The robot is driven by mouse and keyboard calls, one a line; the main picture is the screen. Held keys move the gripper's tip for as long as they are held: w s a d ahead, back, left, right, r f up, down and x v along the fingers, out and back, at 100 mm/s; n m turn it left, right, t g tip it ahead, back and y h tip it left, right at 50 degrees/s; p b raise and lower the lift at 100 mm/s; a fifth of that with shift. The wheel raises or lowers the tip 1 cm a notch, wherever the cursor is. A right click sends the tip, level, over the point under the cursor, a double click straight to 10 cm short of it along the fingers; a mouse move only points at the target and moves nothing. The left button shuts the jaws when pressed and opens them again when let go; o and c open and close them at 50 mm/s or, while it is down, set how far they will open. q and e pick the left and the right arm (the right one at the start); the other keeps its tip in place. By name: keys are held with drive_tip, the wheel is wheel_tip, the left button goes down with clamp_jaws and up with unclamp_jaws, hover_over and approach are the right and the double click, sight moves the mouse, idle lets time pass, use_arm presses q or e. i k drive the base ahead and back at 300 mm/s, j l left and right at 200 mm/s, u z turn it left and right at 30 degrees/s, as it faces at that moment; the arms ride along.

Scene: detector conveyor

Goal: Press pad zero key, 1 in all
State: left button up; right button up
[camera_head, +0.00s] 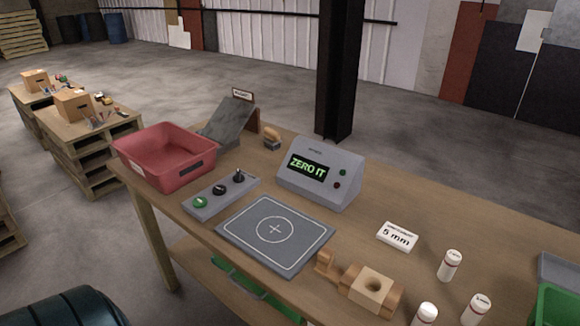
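The grey pad (262,255) with a white circle and cross lies bare on the workbench. Just behind and left of it is a grey key strip (217,201) with a green key (200,202) at the near end and two dark knob-like keys, a middle one (220,188) and a far one (239,175). Their markings are too small to read. A grey display box (318,178) behind the pad reads "ZERO IT" in green and has a small green button (343,172) and a dark red button (337,185). Neither of my grippers is in view.
A red bin (168,157) and a grey chute (229,122) stand at the bench's left. A "5 mm" card (397,236), a wooden block fixture (370,287), several white bottles (450,264) and a green bin (558,305) are right. Space above the strip is clear.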

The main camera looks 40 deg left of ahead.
sight(220, 190)
drive_tip(key=u, duration=1.65)
